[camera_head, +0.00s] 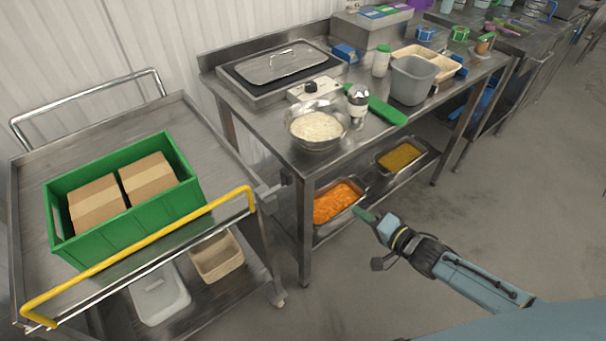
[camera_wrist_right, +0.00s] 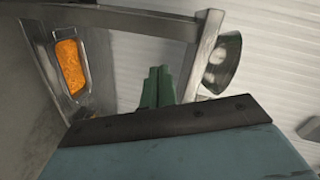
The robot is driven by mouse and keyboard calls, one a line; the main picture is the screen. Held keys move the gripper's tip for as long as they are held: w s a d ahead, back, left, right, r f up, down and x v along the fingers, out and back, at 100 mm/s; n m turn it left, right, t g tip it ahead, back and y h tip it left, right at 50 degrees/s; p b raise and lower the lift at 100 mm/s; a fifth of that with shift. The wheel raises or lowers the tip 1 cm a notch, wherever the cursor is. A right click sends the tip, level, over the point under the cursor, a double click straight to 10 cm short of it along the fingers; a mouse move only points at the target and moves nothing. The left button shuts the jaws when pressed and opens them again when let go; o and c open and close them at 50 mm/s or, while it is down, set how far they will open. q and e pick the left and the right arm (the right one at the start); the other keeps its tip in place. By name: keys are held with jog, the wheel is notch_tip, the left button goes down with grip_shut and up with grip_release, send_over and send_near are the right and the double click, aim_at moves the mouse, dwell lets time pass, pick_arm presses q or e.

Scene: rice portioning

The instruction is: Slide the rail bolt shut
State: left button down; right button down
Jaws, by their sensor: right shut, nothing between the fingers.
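A small grey metal fitting (camera_head: 270,196) sits between the cart's right side and the table's front left leg, near the end of the yellow rail (camera_head: 150,240). It may be the rail bolt; it is too small to tell whether it is slid open or shut. My right gripper (camera_head: 360,214) is shut and empty, in front of the table, to the right of the fitting and apart from it. Its green fingers (camera_wrist_right: 157,88) are together in the right wrist view, pointing toward the table. The bolt cannot be made out there. My left gripper is out of view.
The steel cart (camera_head: 88,128) carries a green crate (camera_head: 120,238) with two cardboard boxes. The steel table (camera_head: 262,124) holds a rice bowl (camera_head: 318,143) near its front corner. An orange-filled tray (camera_head: 338,203) is on the lower shelf. The floor at right is clear.

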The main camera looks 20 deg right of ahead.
jog(key=w+a+r+m+y, duration=0.15)
jog(key=a+r+y, duration=0.25)
jog(key=r, duration=0.6)
jog(key=shift+t, duration=0.4)
jog(key=x, duration=1)
jog(key=shift+r+b, duration=0.25)
jog(key=shift+b, duration=0.05)
jog(key=shift+s+a+p, duration=0.15)
jog(key=shift+s+a, duration=0.2)
jog(key=shift+a, duration=0.25)
jog(key=shift+s+a+p, duration=0.15)
jog(key=shift+s+a, duration=0.15)
jog(key=shift+a, duration=0.3)
jog(key=shift+s+a, duration=0.25)
jog(key=shift+a, duration=0.3)
